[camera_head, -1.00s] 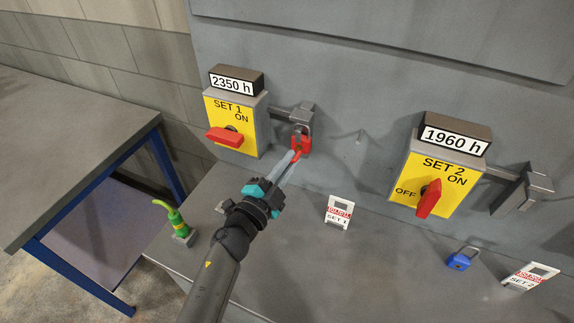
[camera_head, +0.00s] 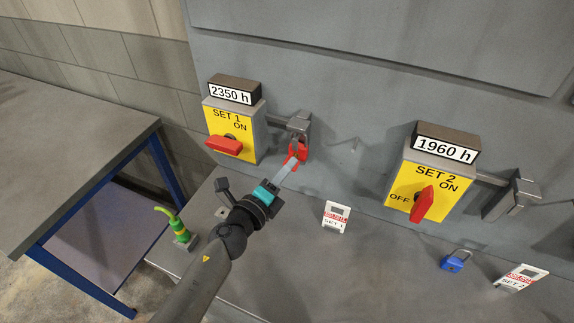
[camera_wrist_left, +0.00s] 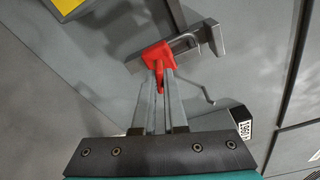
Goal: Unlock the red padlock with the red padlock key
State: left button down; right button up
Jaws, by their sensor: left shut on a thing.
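The red padlock (camera_head: 302,150) hangs at the grey hasp beside the SET 1 switch box, and it also shows in the left wrist view (camera_wrist_left: 154,53). My left gripper (camera_head: 291,164) reaches up to it from below. Its fingers are shut on a small red piece, the red padlock key (camera_wrist_left: 160,82), seen between the fingertips in the wrist view. The key meets the padlock's underside; how deep it sits is hidden. I cannot tell whether the shackle is open. My right gripper is not in view.
The SET 1 box (camera_head: 222,125) has a red handle pointing sideways. The SET 2 box (camera_head: 425,185) stands at right. On the ledge are a green-and-yellow item (camera_head: 180,228), a SET 1 tag (camera_head: 336,217), a blue padlock (camera_head: 455,261) and a SET 2 tag (camera_head: 520,277).

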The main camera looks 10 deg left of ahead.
pick_arm(q)
jog(key=shift+f+b, duration=0.95)
jog(key=shift+b, duration=0.1)
dwell(0.4)
jog(key=shift+s, duration=0.15)
dwell(0.3)
jog(key=shift+d+v, duration=0.2)
jog(key=shift+v, duration=2.15)
jog(key=s+a+f+n+y+b, duration=0.2)
jog(key=s+b, duration=0.3)
jog(key=b, duration=0.3)
jog(key=s+a+f+n+y+b, duration=0.1)
jog(key=s+a+f+y+b, duration=0.1)
jog(key=s+b, duration=0.3)
jog(key=y+b, duration=0.1)
jog(key=b, duration=0.2)
jog(key=shift+s+n+t+b, duration=0.3)
jog(key=shift+s+n+t, duration=0.05)
jog(key=shift+n+t, duration=0.05)
